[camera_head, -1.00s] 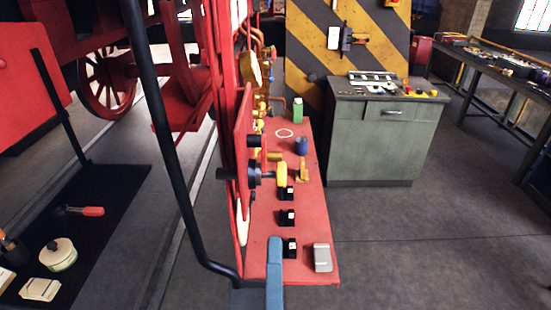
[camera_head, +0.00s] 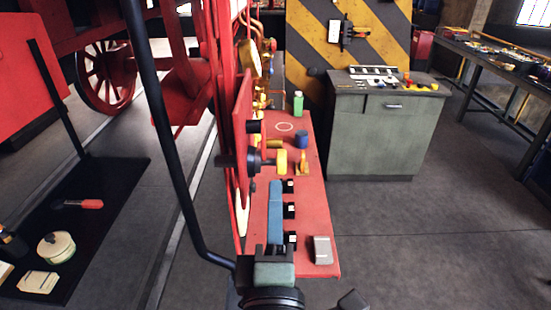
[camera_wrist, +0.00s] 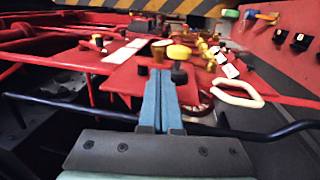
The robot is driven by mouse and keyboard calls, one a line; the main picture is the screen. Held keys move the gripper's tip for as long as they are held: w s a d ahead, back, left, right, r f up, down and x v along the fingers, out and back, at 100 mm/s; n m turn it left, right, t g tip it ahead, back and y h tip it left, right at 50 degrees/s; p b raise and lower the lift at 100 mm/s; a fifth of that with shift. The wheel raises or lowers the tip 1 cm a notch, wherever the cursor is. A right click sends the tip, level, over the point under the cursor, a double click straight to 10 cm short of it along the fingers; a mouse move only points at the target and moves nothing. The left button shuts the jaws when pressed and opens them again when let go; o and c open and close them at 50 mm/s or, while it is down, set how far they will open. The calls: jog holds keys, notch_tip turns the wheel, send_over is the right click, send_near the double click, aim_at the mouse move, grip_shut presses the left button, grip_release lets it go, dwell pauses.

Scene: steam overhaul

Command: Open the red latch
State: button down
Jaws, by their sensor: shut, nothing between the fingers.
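A red plate (camera_head: 243,125) stands upright at the left edge of the red bench, with dark round knobs on its right side; it also shows in the wrist view (camera_wrist: 118,80). I cannot tell which red part is the latch. My gripper (camera_head: 275,183) has long blue fingers lying together, shut and empty, over the bench and below and right of the plate. In the wrist view, the fingers (camera_wrist: 160,72) point forward to a dark knob and a yellow knob (camera_wrist: 179,52), with no clear contact.
The red bench (camera_head: 312,190) carries black blocks, a grey block (camera_head: 322,250), a blue cup (camera_head: 301,139) and a green bottle (camera_head: 298,101). A black bent bar (camera_head: 170,140) crosses the left side. A green cabinet (camera_head: 370,135) stands behind; the floor to the right is clear.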

aim_at(276, 147)
jog(key=w+p, duration=0.1)
jog(key=w, duration=0.1)
jog(key=w+r+p, duration=0.1)
jog(key=w, duration=0.2)
jog(key=shift+w+r+p, duration=0.2)
jog(key=shift+w+p, duration=0.15)
jog(key=shift+p, duration=0.05)
jog(key=shift+w+p, duration=0.3)
jog(key=shift+w, duration=0.45)
jog(key=shift+f, duration=0.2)
jog(key=shift+f+b, duration=0.15)
jog(key=shift+b, duration=0.6)
jog(key=t+b, duration=0.1)
jog(key=b, duration=0.2)
jog(key=t+b, duration=0.2)
jog(key=b, duration=0.2)
jog(key=shift+w+f, duration=0.1)
jog(key=shift+w, duration=0.15)
